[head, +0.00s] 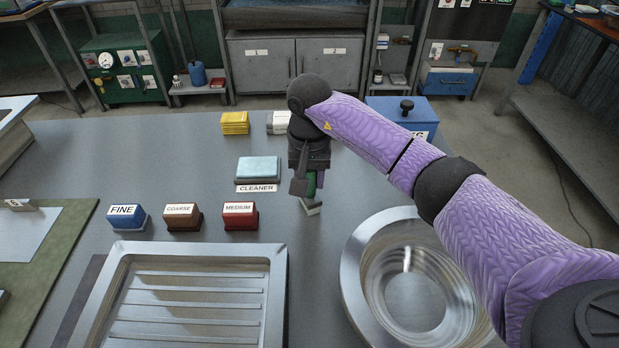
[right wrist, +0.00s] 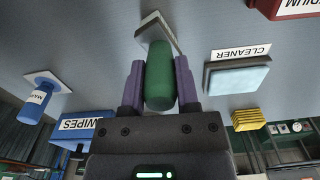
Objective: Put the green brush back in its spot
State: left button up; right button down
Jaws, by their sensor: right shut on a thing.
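My right gripper (head: 310,190) is shut on the green brush (head: 320,179) over the grey table, right of the CLEANER label. In the right wrist view the green brush (right wrist: 159,76) stands out between the two purple fingers of my right gripper (right wrist: 159,85). A small pale, flat, angled piece (head: 311,207) shows just below the brush, also in the right wrist view (right wrist: 156,32). I cannot tell whether it is part of the brush or a separate plate, or whether it touches the table. My left gripper is not in view.
FINE (head: 127,218), COARSE (head: 183,218) and MEDIUM (head: 240,216) blocks stand left. A light-blue pad (head: 258,169) lies behind the CLEANER label (head: 257,188). A metal tray (head: 277,285) and round basin (head: 352,270) are nearer. A blue WIPES box (right wrist: 80,130) stands behind.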

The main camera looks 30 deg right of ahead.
jog(key=shift+f, duration=0.1)
jog(key=c, duration=0.8)
grip_release()
jog(key=o, duration=0.5)
jog(key=shift+c, duration=0.2)
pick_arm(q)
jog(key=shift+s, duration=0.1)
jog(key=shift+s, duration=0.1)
pick_arm(e)
notch_tip(320, 180, up, 11)
jog(key=p, duration=0.3)
jog(key=shift+r, duration=0.65)
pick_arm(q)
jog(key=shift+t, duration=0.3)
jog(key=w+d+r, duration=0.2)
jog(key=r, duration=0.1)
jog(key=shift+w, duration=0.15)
